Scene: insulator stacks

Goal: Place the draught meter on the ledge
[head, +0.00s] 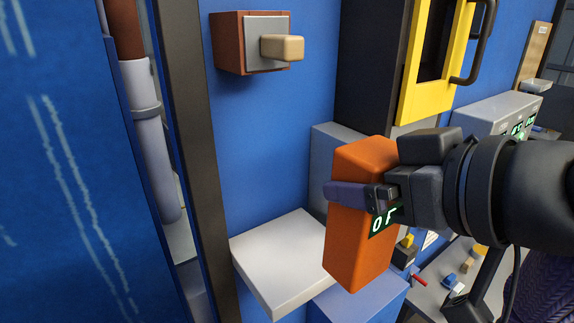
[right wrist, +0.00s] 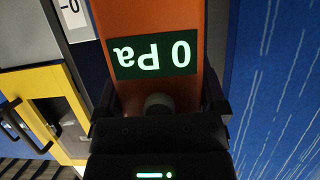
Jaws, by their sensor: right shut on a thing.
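The draught meter is an orange box (head: 354,247) with a green display, held upright in my right gripper (head: 362,195). The right wrist view shows its orange face (right wrist: 190,20) close up, with the display reading "0 Pa" upside down. My right gripper's fingers (right wrist: 170,100) are shut on its sides. A white ledge (head: 285,258) juts from the blue wall just left of the meter. The meter's lower part overlaps the ledge's right edge in the head view; I cannot tell whether they touch. My left gripper is not in view.
A brown block with a grey plate and beige knob (head: 282,47) is on the wall above the ledge. A dark cabinet with a yellow frame (head: 430,70) stands behind the meter. A dark post (head: 195,150) rises left of the ledge. Small items lie on a grey surface (head: 435,275) at lower right.

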